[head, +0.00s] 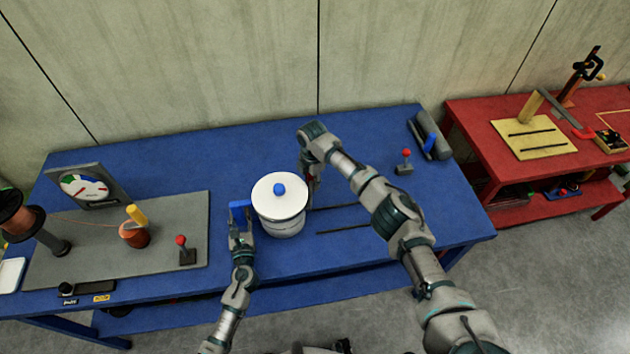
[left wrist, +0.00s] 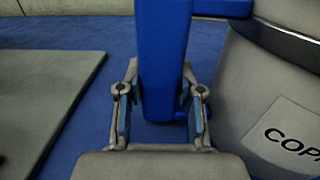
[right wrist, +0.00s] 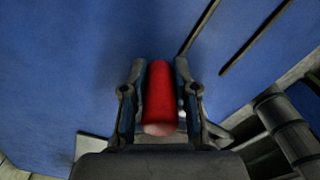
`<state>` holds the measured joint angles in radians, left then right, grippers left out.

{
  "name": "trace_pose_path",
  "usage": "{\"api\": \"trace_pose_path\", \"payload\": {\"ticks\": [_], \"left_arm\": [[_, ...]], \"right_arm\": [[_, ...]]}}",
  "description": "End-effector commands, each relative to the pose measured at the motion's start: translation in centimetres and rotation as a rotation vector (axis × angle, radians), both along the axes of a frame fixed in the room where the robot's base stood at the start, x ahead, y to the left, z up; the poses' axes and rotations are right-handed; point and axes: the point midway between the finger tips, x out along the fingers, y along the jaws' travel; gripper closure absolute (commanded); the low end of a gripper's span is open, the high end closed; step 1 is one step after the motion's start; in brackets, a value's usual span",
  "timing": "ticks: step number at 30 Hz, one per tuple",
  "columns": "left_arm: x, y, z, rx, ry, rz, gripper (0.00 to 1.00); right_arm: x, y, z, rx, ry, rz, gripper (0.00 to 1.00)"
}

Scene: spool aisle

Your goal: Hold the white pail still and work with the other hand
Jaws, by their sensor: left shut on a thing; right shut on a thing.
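The white pail (head: 284,228) stands on the blue table. A white lid (head: 264,196) with a blue knob (head: 279,189) covers its top. In the left wrist view the pail (left wrist: 265,95) shows on the right with a partly cut-off label reading "COP". My left gripper (head: 240,214) is shut on an upright blue handle (left wrist: 165,60) at the pail's left side. My right gripper (head: 311,180) is at the pail's right side, shut on a red cylinder (right wrist: 160,98). My right arm partly hides this in the head view, and I cannot tell what the cylinder belongs to.
Two dark slots (head: 343,229) lie right of the pail. A grey board (head: 180,225) at left carries a gauge (head: 85,187), a copper spool (head: 134,235) and a red-knobbed lever (head: 186,250). Another lever (head: 404,162) stands at back right. A red bench (head: 490,160) is further right.

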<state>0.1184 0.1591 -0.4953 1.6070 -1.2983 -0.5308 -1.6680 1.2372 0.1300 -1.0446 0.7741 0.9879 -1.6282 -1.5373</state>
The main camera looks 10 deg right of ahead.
Motion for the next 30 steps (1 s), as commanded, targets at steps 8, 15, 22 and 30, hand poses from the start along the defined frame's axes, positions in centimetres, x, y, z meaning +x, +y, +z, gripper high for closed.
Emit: {"api": "trace_pose_path", "payload": {"ticks": [8, 15, 22, 30], "left_arm": [[-0.1, -0.4, 0.0, 0.002, -0.002, -0.01, 1.0], [-0.1, -0.5, 0.1, 0.001, -0.002, -0.011, 1.0], [-0.1, -0.4, 0.1, 0.0, -0.002, -0.008, 1.0], [-0.1, -0.2, 0.1, 0.0, -0.002, -0.005, 1.0]], "right_arm": [[-0.1, 0.5, -0.1, 0.004, 0.002, 0.002, 1.0], [-0.1, 0.5, -0.1, 0.004, 0.002, 0.003, 0.46], [-0.1, 0.4, -0.1, 0.004, 0.001, 0.003, 0.46], [0.0, 0.4, 2.7, 0.003, -0.002, 0.003, 0.46]]}}
